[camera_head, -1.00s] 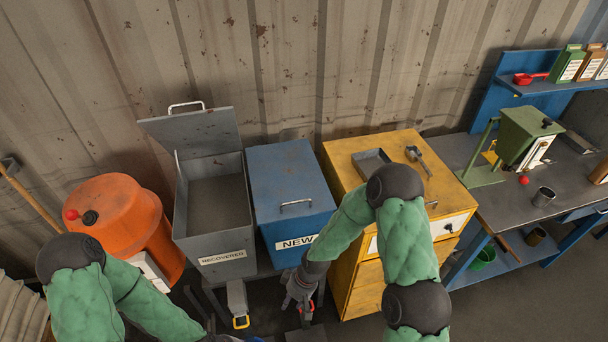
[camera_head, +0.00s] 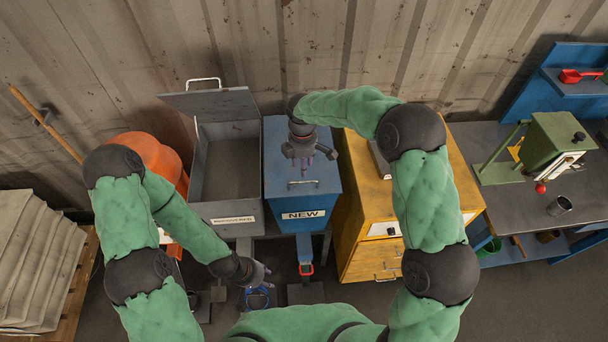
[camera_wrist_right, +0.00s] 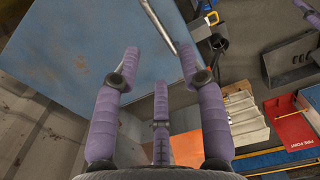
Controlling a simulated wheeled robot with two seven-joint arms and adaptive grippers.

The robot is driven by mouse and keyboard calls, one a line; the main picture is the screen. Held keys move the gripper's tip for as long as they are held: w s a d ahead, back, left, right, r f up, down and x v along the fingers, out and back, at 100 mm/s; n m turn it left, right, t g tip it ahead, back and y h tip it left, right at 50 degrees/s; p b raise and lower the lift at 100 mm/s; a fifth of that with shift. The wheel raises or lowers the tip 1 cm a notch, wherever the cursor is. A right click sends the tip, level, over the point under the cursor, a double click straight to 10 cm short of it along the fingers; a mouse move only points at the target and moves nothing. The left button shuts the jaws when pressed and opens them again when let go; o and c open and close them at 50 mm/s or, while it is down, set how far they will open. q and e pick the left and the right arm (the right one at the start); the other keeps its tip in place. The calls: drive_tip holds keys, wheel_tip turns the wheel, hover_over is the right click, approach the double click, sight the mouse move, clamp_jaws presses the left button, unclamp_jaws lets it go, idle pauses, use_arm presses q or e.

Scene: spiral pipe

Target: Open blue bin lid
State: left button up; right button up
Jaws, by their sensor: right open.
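The blue bin (camera_head: 303,225) has a white NEW label, and its lid (camera_head: 283,150) is shut. A thin metal handle (camera_head: 303,183) stands near the lid's front edge. My right gripper (camera_head: 308,163) is above the lid, just behind the handle. In the right wrist view my right gripper (camera_wrist_right: 158,62) is open and empty, with the handle (camera_wrist_right: 160,27) between and beyond its fingertips and the blue lid (camera_wrist_right: 75,55) below. Contact cannot be told. My left gripper (camera_head: 259,280) is low in front of the bins; its finger state is unclear.
The grey RECOVERED bin (camera_head: 232,212) stands open on the left, its lid (camera_head: 212,103) raised. An orange drum (camera_head: 160,155) is beyond it. A yellow cabinet (camera_head: 360,243) stands close on the right. A workbench with a green press (camera_head: 548,145) is farther right.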

wheel_tip(320, 180, down, 8)
drive_tip(key=shift+r, duration=0.1)
idle(0.4)
clamp_jaws()
